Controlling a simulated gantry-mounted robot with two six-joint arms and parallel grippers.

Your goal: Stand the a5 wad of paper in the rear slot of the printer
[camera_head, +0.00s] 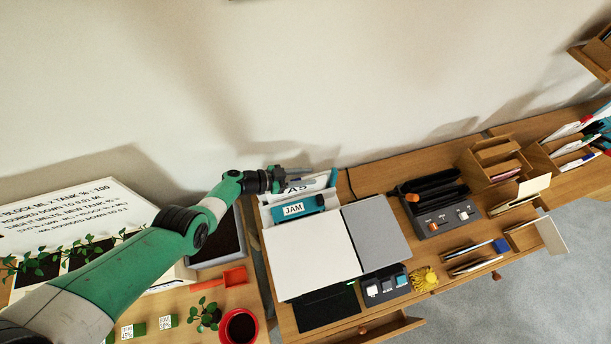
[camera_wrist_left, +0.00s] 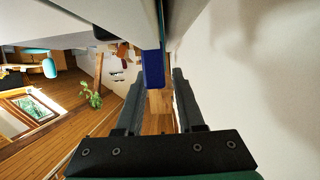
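The printer (camera_head: 308,250) is a white and grey box on the desk, with a teal JAM label (camera_head: 293,209) near its back. A white sheet or wad marked A5 (camera_head: 318,184) stands at the printer's rear, tilted back, partly hidden by my left gripper. I cannot tell how deep it sits in the slot. My left gripper (camera_head: 284,178) is at its upper left end, close to the wall. In the left wrist view my gripper's fingers (camera_wrist_left: 156,92) are apart, with a blue piece and wood visible between them and no paper clearly between the tips. My right gripper is out of view.
Right of the printer stand a dark device (camera_head: 437,205) with slots and wooden organisers (camera_head: 497,160). A yellow item (camera_head: 425,279) lies in front. On the left are a lettered white board (camera_head: 75,205), seedlings and a red pot (camera_head: 240,328). The wall is close behind.

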